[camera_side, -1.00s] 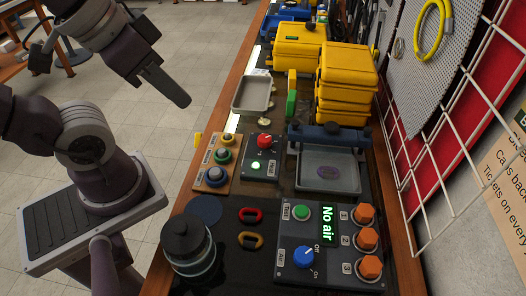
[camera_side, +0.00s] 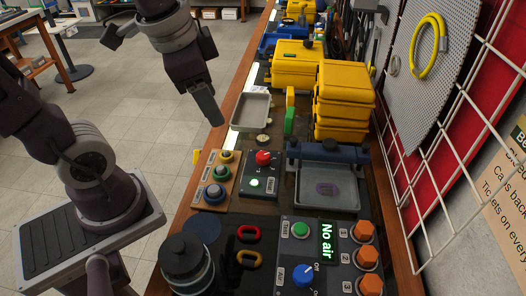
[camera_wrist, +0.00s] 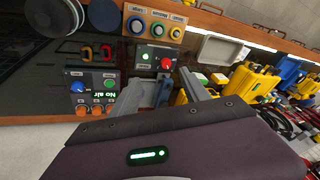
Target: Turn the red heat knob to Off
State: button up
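The red heat knob (camera_side: 263,158) sits on a small dark box (camera_side: 259,175) on the bench, with a lit green lamp (camera_side: 254,182) in front of it. In the wrist view the red knob (camera_wrist: 166,64) shows just beyond my fingertips, with a pale pointer mark on it. I cannot read the mark's exact setting. My gripper (camera_side: 217,119) hangs in the air above the bench's left edge, left of the knob and apart from it. In the wrist view my gripper (camera_wrist: 175,78) has its two fingers spread with nothing between them.
A board with several round buttons (camera_side: 227,158) stands left of the heat box. A grey tray (camera_side: 236,124) lies behind it, and a blue-topped tray unit (camera_side: 340,200) to the right. A panel with a blue knob (camera_side: 303,273) and "No air" display (camera_side: 327,241) is in front.

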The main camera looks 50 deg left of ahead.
jog(key=w+a+f+m+g, duration=0.2)
jog(key=w+f+m, duration=0.35)
jog(key=w, duration=0.25)
jog(key=m+g+h, duration=0.1)
jog(key=m+g, duration=0.1)
jog(key=m, duration=0.1)
send_near(263, 154)
jog(key=shift+m, duration=0.35)
notch_tip(263, 154, down, 9)
jog(key=shift+s+r, duration=0.1)
jog(key=shift+s, duration=0.1)
grip_shut()
